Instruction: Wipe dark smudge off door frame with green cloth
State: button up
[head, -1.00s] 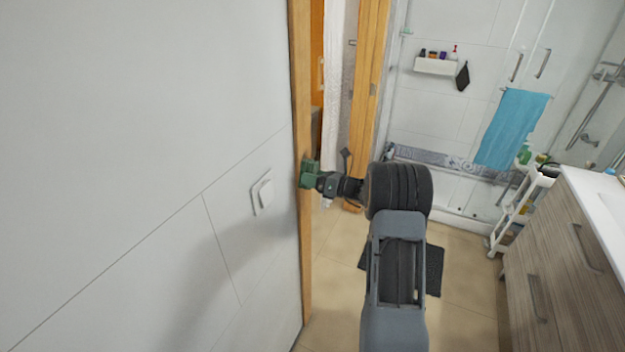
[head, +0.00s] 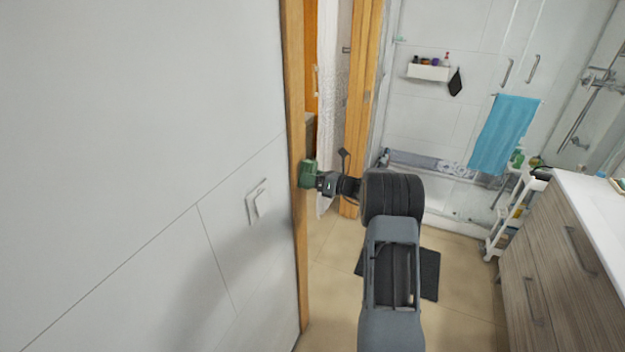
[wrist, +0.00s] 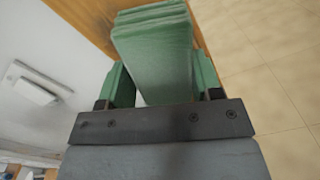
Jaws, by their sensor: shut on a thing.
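The green cloth (wrist: 155,50) is folded and sits between the jaws of my gripper (wrist: 160,85) in the wrist view. In the head view my gripper (head: 314,176) holds the cloth (head: 307,173) against or very close to the wooden door frame (head: 295,100), right of the light switch. The frame also shows in the wrist view (wrist: 85,22) behind the cloth. Firm contact between cloth and wood cannot be told. No dark smudge is visible; the cloth and gripper hide part of the frame.
A white light switch (head: 259,203) is on the wall (head: 150,120) left of the frame. Right of my arm are a wooden vanity (head: 555,265), a white cart (head: 508,222) and a blue towel (head: 503,135). A dark mat (head: 428,272) lies on the floor.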

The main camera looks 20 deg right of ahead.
aim_at(299, 171)
jog(key=shift+r, duration=0.5)
jog(key=shift+s+a, duration=1.3)
jog(key=shift+a, duration=0.2)
jog(key=shift+r+p, duration=0.7)
jog(key=shift+r, duration=0.25)
jog(key=shift+w+d+f, duration=0.1)
jog(key=shift+w+d, duration=0.5)
jog(key=shift+d, duration=0.25)
jog(key=shift+w+d, duration=0.6)
jog(key=shift+w, duration=0.1)
jog(key=shift+d, duration=0.1)
jog(key=v, duration=0.6)
jog(key=shift+s, duration=0.1)
jog(key=shift+p+v, duration=0.3)
jog(key=shift+v, duration=0.5)
